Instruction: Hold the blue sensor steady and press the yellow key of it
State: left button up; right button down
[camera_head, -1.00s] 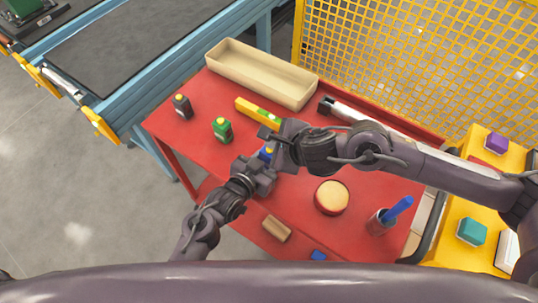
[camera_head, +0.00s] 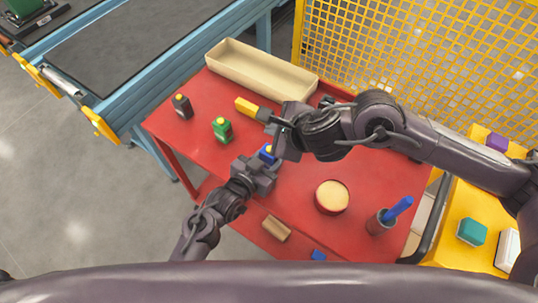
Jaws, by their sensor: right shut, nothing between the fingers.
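The blue sensor (camera_head: 266,155) stands on the red table near its middle, its yellow key (camera_head: 268,148) on top. My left gripper (camera_head: 262,166) is at the sensor's near side, with its fingers up against or around it; I cannot tell whether they grip it. My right gripper (camera_head: 273,124) is shut and empty, above and beyond the sensor and apart from the key in the picture. Its wrist hides the table just right of the sensor. A green sensor (camera_head: 222,130) and a dark grey sensor (camera_head: 183,107), both with yellow keys, stand farther left.
The red table (camera_head: 285,208) holds a beige tray (camera_head: 262,72), a yellow level (camera_head: 247,107) partly behind my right gripper, a round red-and-cream item (camera_head: 332,197), a cup with a blue tool (camera_head: 383,220) and a wooden block (camera_head: 276,228). A yellow mesh fence (camera_head: 420,60) stands behind.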

dwell(0.3)
pick_arm(q)
jog(key=o, duration=1.1)
jog(key=shift+o, duration=0.2)
jog(key=v, duration=1.2)
